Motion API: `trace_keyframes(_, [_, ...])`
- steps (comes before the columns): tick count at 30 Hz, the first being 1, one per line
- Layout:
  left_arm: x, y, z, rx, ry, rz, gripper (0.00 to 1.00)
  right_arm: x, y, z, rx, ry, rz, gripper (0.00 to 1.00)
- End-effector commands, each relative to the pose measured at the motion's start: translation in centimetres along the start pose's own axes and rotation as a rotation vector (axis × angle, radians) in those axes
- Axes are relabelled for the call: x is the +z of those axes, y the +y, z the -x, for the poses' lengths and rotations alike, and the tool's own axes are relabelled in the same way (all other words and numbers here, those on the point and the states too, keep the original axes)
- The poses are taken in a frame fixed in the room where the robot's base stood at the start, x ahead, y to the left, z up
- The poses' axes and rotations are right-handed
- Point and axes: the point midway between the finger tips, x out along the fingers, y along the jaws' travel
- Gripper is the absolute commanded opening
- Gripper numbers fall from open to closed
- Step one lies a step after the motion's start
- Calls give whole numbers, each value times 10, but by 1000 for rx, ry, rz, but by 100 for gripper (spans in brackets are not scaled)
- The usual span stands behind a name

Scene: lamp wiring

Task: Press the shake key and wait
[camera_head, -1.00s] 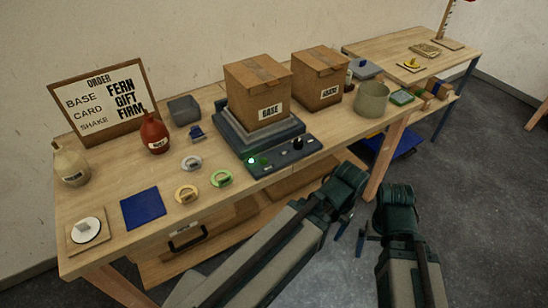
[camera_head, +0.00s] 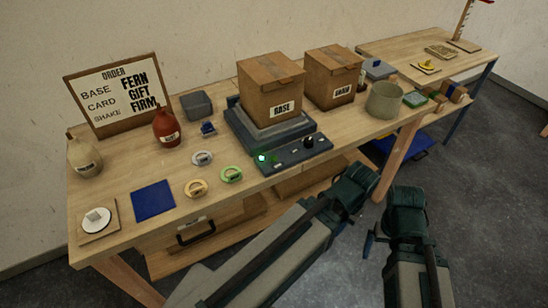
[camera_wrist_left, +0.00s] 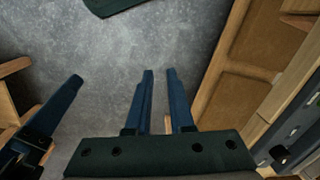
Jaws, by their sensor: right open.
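The dark control panel (camera_head: 292,157) sits at the table's front edge, before a grey stepped platform (camera_head: 243,131). It has a lit green light (camera_head: 261,158) at its left, a black knob (camera_head: 308,142) and small pale keys whose labels are too small to read. A cardboard box marked BASE (camera_head: 268,90) stands on the platform. My left gripper, seen in the left wrist view (camera_wrist_left: 160,75), has its fingers apart and empty over the floor. My right gripper (camera_head: 368,243) is open, low in front of the table and away from the panel.
An order board (camera_head: 115,95) reads BASE, CARD, SHAKE. Floor in front is clear.

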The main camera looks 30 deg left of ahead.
Motion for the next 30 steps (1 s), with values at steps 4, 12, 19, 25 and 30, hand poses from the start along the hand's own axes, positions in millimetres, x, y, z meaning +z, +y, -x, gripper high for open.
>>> trace_keyframes(4, [0,0,0,0,0,0,0,0,0,0,0,0,0,100])
trace_keyframes(12, [0,0,0,0,0,0,0,0,0,0,0,0,0,100])
trace_keyframes(19, [0,0,0,0,0,0,0,0,0,0,0,0,0,100])
trace_keyframes(25, [0,0,0,0,0,0,0,0,0,0,0,0,0,100])
trace_keyframes(30, [0,0,0,0,0,0,0,0,0,0,0,0,0,100])
